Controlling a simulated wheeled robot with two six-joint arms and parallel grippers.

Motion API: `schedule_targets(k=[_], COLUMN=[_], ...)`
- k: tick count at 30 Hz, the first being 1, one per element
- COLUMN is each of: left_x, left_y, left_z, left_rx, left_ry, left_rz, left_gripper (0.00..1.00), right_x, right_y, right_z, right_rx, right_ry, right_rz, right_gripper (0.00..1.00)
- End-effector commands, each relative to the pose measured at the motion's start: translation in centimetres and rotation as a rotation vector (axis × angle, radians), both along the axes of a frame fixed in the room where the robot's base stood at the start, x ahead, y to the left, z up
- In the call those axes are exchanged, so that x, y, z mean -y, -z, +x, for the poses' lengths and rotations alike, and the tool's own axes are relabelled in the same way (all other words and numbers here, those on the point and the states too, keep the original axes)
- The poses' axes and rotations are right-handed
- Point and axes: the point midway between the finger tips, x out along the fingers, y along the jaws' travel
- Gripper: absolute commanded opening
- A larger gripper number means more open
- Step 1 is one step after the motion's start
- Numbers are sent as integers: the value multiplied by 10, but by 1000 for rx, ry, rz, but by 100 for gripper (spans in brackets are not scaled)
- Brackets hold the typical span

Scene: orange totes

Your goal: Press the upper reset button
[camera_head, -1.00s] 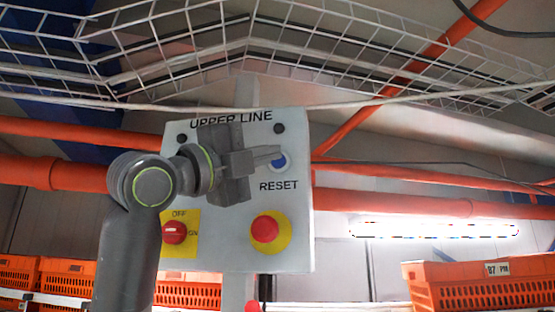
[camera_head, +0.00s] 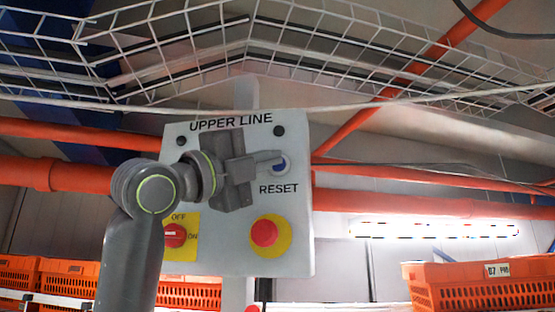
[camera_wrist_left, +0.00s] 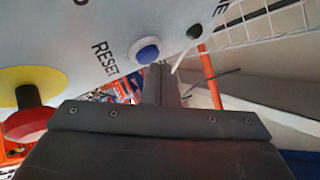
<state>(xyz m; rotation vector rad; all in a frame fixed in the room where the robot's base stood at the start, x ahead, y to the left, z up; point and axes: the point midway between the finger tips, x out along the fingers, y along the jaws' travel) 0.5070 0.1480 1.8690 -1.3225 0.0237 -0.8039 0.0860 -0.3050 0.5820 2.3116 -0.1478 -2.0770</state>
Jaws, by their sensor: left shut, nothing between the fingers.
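The upper line panel (camera_head: 215,255) is a light grey box with "UPPER LINE" printed at its top. The blue reset button (camera_head: 281,167) in a white ring sits at its upper right, above the word RESET; it also shows in the left wrist view (camera_wrist_left: 147,54). My left gripper (camera_head: 277,156) is shut and empty. Its fingertips overlap the upper left part of the button in the head view. In the left wrist view the fingers (camera_wrist_left: 161,72) lie just right of the button; I cannot tell whether they touch it. My right gripper is not in view.
Below on the panel are a red emergency knob on yellow (camera_head: 264,233) and a red OFF/ON switch (camera_head: 174,235). A wire cable tray (camera_head: 250,45) and orange pipes (camera_head: 400,204) run around the panel. Orange totes (camera_head: 475,290) stand lower right and lower left.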

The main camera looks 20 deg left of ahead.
Motion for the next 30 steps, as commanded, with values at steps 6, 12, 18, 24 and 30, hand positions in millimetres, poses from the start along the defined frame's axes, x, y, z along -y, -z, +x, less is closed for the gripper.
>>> schedule_targets(k=[6, 12, 18, 24, 30], left_x=[0, 0, 0, 0, 0], left_y=[0, 0, 0, 0, 0], left_z=[0, 1, 3, 5, 8], left_rx=[0, 0, 0, -1, -1], left_ry=[0, 0, 0, 0, 0], left_rz=[0, 0, 0, 0, 0], left_gripper=[0, 0, 0, 0, 0], right_x=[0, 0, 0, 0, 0], right_y=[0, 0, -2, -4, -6], right_z=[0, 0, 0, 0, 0], right_rx=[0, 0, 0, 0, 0], right_ry=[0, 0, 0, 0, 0], right_rz=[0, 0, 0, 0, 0], right_gripper=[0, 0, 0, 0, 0])
